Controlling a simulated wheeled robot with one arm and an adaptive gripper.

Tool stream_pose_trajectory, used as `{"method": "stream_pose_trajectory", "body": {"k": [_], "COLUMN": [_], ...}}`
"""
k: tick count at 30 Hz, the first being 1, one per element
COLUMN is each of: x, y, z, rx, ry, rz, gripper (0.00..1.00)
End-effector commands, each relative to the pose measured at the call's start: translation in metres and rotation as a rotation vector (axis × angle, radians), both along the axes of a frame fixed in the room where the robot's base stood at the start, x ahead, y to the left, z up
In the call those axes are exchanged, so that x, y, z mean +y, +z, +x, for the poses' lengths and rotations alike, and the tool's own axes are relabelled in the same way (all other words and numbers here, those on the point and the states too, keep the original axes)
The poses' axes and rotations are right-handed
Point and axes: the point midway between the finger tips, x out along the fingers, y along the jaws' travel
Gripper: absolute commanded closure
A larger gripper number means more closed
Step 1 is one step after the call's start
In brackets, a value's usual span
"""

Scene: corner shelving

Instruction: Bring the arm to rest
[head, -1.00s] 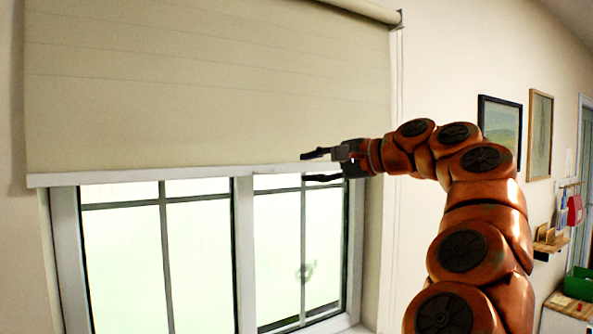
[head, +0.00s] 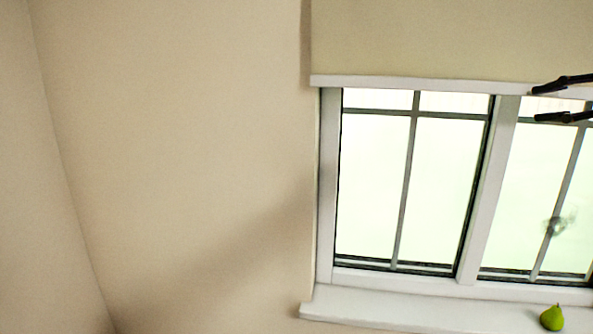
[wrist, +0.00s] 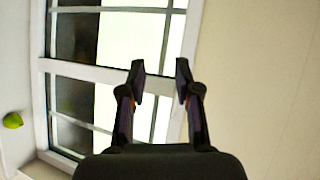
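My gripper (head: 562,101) shows at the right edge of the head view, in front of the window and just below the blind's lower edge. Only its two dark fingers are in that view; the rest of my arm is out of the frame. In the wrist view my gripper (wrist: 158,75) has its two fingers apart with nothing between them. The window frame and the blind lie beyond the fingertips.
A window (head: 415,185) with a pale roller blind (head: 440,40) fills the right of the head view. A green pear (head: 552,318) sits on the white sill (head: 400,308); the pear also shows in the wrist view (wrist: 13,120). Bare wall (head: 170,150) fills the left.

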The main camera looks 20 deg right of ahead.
Motion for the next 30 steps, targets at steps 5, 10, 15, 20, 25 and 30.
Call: {"method": "stream_pose_trajectory", "body": {"k": [5,10,15,20,25,30], "x": [0.088,0.166,0.237,0.292,0.335,0.362], "y": [-0.039,-0.088,-0.145,-0.204,-0.268,-0.33], "z": [0.054,0.08,0.086,0.073,0.044,0.003], "rx": [0.13,0.254,0.376,0.49,0.613,0.731], "ry": [0.199,0.377,0.544,0.694,0.849,0.993], "rz": [-0.113,-0.225,-0.344,-0.458,-0.573,-0.684], "gripper": [0.68,0.68,0.68,0.68,0.68,0.68]}}
